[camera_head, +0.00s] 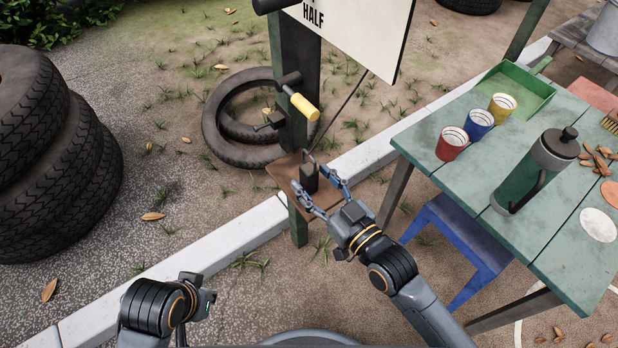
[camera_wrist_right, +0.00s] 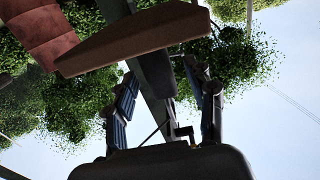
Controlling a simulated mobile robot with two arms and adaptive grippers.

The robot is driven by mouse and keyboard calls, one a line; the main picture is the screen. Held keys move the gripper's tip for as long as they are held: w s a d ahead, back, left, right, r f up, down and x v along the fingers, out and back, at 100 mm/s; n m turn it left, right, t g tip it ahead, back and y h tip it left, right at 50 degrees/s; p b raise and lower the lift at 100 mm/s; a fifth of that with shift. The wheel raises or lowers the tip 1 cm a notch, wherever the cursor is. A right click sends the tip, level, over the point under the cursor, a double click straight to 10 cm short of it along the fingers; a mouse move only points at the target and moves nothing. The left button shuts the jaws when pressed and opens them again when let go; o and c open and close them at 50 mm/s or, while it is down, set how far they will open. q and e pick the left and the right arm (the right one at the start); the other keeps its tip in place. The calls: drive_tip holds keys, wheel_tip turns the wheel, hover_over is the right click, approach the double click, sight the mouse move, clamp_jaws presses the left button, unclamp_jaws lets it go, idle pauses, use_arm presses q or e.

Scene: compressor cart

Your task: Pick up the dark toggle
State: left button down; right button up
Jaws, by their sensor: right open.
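The dark toggle (camera_head: 310,180) is a small dark block standing on a brown wooden shelf (camera_head: 284,171) fixed to the green post. My right gripper (camera_head: 312,184) is open, with one finger on each side of the toggle. In the right wrist view the toggle (camera_wrist_right: 156,78) shows between the tips of the open right gripper (camera_wrist_right: 161,76), against the brown shelf (camera_wrist_right: 130,45). I cannot tell whether the fingers touch it. My left arm shows at the lower left of the head view, but its fingers are out of view.
The post (camera_head: 297,100) carries a yellow-handled lever (camera_head: 304,107) and a white sign (camera_head: 360,30). A thin dark cord rises from near the toggle. Tyres (camera_head: 45,160) stand left. A green table (camera_head: 425,150) with cups and a flask stands right, a blue stool (camera_head: 455,240) below it.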

drive_tip(key=shift+x, duration=1.1)
clamp_jaws()
